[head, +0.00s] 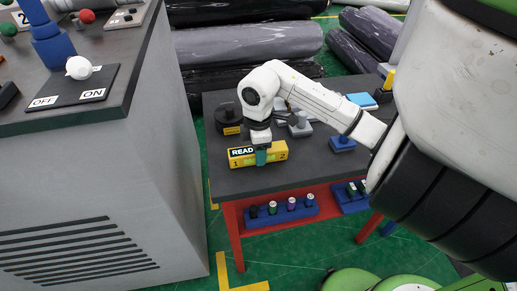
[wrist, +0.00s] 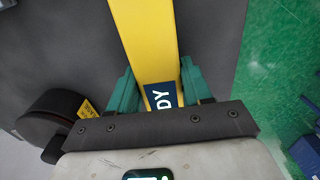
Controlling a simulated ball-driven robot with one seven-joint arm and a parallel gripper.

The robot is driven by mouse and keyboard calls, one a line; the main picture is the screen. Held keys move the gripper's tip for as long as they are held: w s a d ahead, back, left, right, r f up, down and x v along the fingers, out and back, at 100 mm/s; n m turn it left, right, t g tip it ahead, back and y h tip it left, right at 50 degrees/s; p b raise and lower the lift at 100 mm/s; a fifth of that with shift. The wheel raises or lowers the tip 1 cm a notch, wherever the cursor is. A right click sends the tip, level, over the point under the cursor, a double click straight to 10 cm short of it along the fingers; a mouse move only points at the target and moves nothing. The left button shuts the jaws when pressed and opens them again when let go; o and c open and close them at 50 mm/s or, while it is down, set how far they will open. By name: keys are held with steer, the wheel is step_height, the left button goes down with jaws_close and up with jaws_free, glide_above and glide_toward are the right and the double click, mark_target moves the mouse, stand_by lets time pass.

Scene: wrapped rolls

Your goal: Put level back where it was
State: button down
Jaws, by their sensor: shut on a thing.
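The level is over the front left part of the dark table top (head: 225,184). I cannot tell whether it touches the table.
A dark round object with a yellow tag (head: 228,118) is behind and left of the level. A blue block (head: 342,144) and grey pieces (head: 300,125) stand to the right. A lower blue rack (head: 262,218) holds several small cylinders. A grey cabinet (head: 110,190) stands at left.

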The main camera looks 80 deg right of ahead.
steer(key=shift+f, duration=0.1)
steer(key=shift+f, duration=0.15)
steer(key=shift+c, duration=2.4)
jaws_free()
step_height(320, 180, up, 12)
steer(key=shift+r+b, duration=0.2)
steer(key=shift+b, duration=0.2)
